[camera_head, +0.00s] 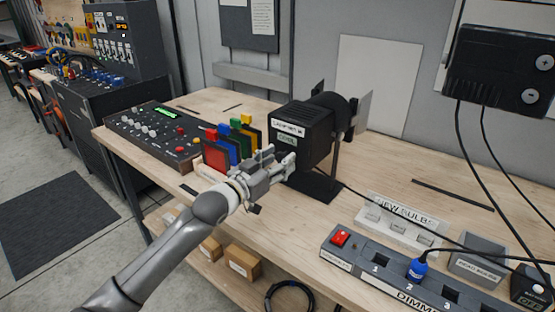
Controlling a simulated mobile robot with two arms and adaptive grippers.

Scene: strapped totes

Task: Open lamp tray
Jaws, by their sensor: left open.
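The black lamp (302,130) stands on a dark base plate on the bench, its lens end toward the back right. The lamp tray cannot be told apart from the housing. My left gripper (281,158) is open, with its fingertips at the lower part of the lamp's near face. Whether they touch it I cannot tell. The gripper hides part of that lower face. My right gripper is not in view.
Coloured filter frames (216,157) stand just left of the gripper, beside a control console (153,130). A white "NEW BULBS" holder (398,224) and a dimmer strip (385,266) with a blue plug (418,268) lie to the right. A black cable crosses the bench.

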